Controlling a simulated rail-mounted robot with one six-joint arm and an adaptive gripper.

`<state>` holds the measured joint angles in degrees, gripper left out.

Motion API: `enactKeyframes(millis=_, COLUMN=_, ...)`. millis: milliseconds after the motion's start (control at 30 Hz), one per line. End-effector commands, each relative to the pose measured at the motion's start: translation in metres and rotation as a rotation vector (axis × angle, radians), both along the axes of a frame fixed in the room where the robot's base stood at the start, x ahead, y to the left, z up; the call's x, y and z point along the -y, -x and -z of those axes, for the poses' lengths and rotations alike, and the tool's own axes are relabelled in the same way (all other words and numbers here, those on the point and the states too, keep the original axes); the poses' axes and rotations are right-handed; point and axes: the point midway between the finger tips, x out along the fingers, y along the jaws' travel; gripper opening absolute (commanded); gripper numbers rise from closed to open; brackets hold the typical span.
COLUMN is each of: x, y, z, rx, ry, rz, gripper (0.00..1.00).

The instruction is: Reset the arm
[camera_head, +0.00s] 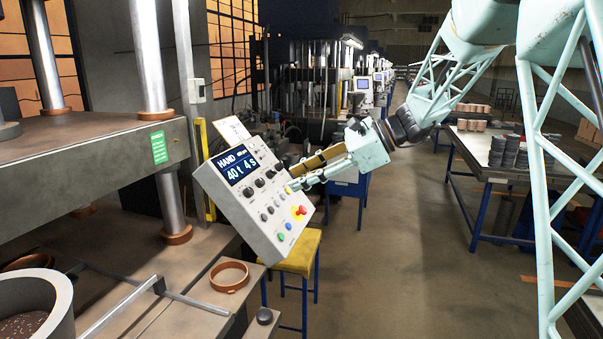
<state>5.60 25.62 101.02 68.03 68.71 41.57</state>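A press (90,150) with thick metal columns stands at the left. A copper-coloured ring (229,277) and a grey bin (30,305) are on the bench below. A yellow stool (298,252) stands behind the panel. A table with stacked discs (505,150) is at right. The aisle floor between is clear.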

Motion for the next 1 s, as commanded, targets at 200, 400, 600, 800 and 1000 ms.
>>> enactKeyframes(millis=200, x=0.003, y=0.046, z=-0.008, rx=0.068, ry=0.089, rz=-0.068, gripper=0.32)
enactKeyframes(millis=400, x=0.009, y=0.086, z=-0.012, rx=0.130, ry=0.172, rz=-0.133, gripper=0.32)
enactKeyframes(millis=600, x=0.017, y=0.127, z=-0.015, rx=0.190, ry=0.254, rz=-0.199, gripper=0.32)
enactKeyframes(millis=800, x=0.027, y=0.167, z=-0.016, rx=0.252, ry=0.336, rz=-0.267, gripper=0.32)
enactKeyframes(millis=1000, x=0.038, y=0.207, z=-0.015, rx=0.312, ry=0.416, rz=-0.336, gripper=0.32)
